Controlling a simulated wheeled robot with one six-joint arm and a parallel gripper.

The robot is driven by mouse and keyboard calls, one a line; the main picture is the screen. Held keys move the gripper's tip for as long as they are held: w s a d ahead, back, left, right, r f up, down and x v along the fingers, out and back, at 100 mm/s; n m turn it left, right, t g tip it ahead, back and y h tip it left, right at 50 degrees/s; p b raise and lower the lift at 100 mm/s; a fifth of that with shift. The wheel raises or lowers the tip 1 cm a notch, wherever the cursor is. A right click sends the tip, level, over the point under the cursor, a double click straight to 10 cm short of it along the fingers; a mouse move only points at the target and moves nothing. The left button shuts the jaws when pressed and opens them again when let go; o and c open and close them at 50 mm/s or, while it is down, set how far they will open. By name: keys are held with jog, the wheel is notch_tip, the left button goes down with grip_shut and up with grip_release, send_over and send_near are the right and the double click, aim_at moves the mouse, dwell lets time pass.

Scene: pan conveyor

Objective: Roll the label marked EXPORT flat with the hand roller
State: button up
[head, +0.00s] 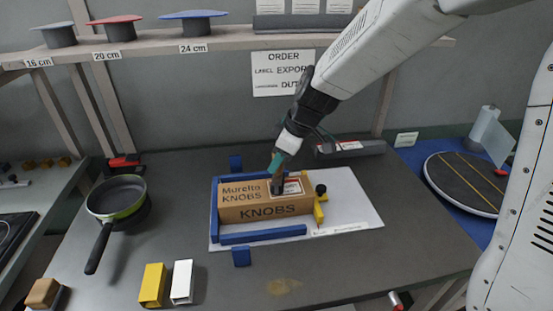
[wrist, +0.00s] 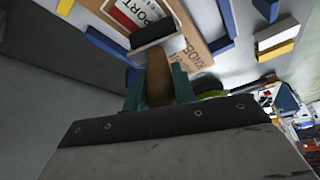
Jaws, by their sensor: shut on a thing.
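My gripper (head: 278,163) is shut on the hand roller, with its teal fingers on either side of the brown handle; the gripper also shows in the wrist view (wrist: 157,88). The hand roller (head: 277,186) has a dark cylinder, seen in the wrist view (wrist: 153,33) over the label. The label (head: 292,187) is white with a red band and lies on top of the brown knobs carton (head: 265,211). In the wrist view the label (wrist: 128,12) shows the letters "PORT"; the rest is covered or cut off. I cannot tell whether the roller touches it.
Blue bars (head: 262,235) and a yellow clamp piece (head: 319,212) surround the carton on a white board (head: 350,205). A pan (head: 116,200) stands at left. Yellow (head: 152,285) and white (head: 181,281) blocks lie in front. An order sign (head: 283,74) hangs behind.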

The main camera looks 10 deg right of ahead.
jog(key=shift+d, duration=1.05)
jog(key=shift+d, duration=1.2)
jog(key=shift+a, duration=0.15)
jog(key=shift+a, duration=1.15)
grip_shut()
jog(key=shift+a, duration=0.1)
jog(key=shift+a, duration=1.05)
jog(key=shift+d, duration=0.15)
